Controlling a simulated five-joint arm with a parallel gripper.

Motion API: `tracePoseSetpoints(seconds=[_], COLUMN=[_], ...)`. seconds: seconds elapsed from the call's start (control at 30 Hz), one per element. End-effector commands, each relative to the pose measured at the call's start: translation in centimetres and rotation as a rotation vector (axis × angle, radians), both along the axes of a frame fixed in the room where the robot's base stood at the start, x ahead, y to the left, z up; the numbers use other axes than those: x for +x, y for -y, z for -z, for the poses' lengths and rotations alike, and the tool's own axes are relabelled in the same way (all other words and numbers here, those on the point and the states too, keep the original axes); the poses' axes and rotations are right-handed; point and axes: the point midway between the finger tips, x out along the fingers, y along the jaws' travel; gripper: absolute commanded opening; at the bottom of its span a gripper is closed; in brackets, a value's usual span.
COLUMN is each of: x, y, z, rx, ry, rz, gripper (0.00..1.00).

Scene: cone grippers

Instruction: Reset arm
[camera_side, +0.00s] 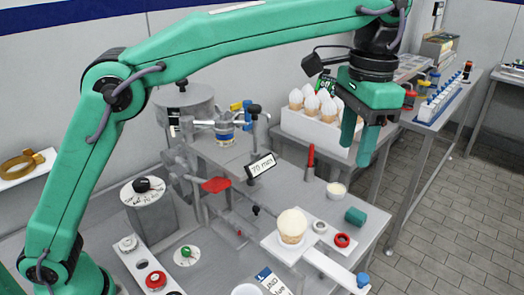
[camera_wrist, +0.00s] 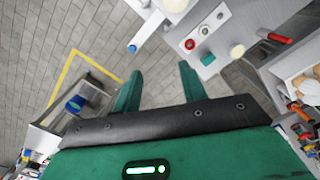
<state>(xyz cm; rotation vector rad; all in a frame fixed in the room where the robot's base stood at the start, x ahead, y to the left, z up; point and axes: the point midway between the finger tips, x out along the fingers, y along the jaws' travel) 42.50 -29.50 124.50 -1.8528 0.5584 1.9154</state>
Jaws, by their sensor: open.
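My green arm reaches across the top of the side view. My gripper (camera_side: 360,142) hangs at the right, fingers pointing down, above the right part of the work table. Its two fingers are apart with nothing between them. In the wrist view my gripper (camera_wrist: 158,84) is also open and empty, with floor tiles showing between and beyond the fingers. A cone with a pale top (camera_side: 292,226) stands in a white holder plate (camera_side: 325,262), to the left of and below my gripper in the side view, apart from it.
A white box of several cones (camera_side: 318,135) stands behind my gripper. A green cylinder (camera_side: 355,217), a red ring (camera_side: 342,240) and a red-handled tool (camera_side: 311,160) are on the table. A "70 mm" sign (camera_side: 261,168) stands mid-table. Tiled floor (camera_side: 450,220) lies open at the right.

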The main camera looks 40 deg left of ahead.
Motion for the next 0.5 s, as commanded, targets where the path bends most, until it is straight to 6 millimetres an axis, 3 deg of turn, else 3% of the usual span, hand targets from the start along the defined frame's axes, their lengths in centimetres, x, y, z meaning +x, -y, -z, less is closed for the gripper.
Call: tracePoseSetpoints(seconds=[0.2,0.5], x=[-1.0,-3.3], y=[-3.8,-8.8], z=[-2.7,-5.1], rx=[-0.057,-0.127], ry=[0.086,0.206], rz=[-0.06,-0.141], gripper=[0.42,0.42])
